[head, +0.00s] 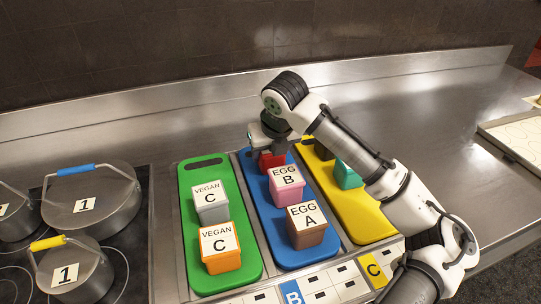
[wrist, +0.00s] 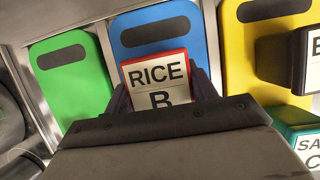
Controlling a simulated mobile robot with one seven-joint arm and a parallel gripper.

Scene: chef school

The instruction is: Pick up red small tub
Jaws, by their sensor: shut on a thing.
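The red small tub (head: 271,160) is at the far end of the blue board (head: 252,169) in the head view, mostly hidden under my gripper (head: 268,147). In the wrist view the red tub (wrist: 157,69) shows a white lid label reading "RICE B". The fingers of my gripper (wrist: 158,96) are on its left and right sides, shut on it. The gripper body hides the tub's near part. I cannot tell whether the tub touches the board.
On the blue board stand a pink tub (head: 286,187) and a brown tub (head: 306,231). The green board (head: 192,256) holds a grey tub (head: 211,207) and an orange tub (head: 220,255). The yellow board (head: 363,224) holds a teal tub (head: 347,178). Pots (head: 92,205) stand left.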

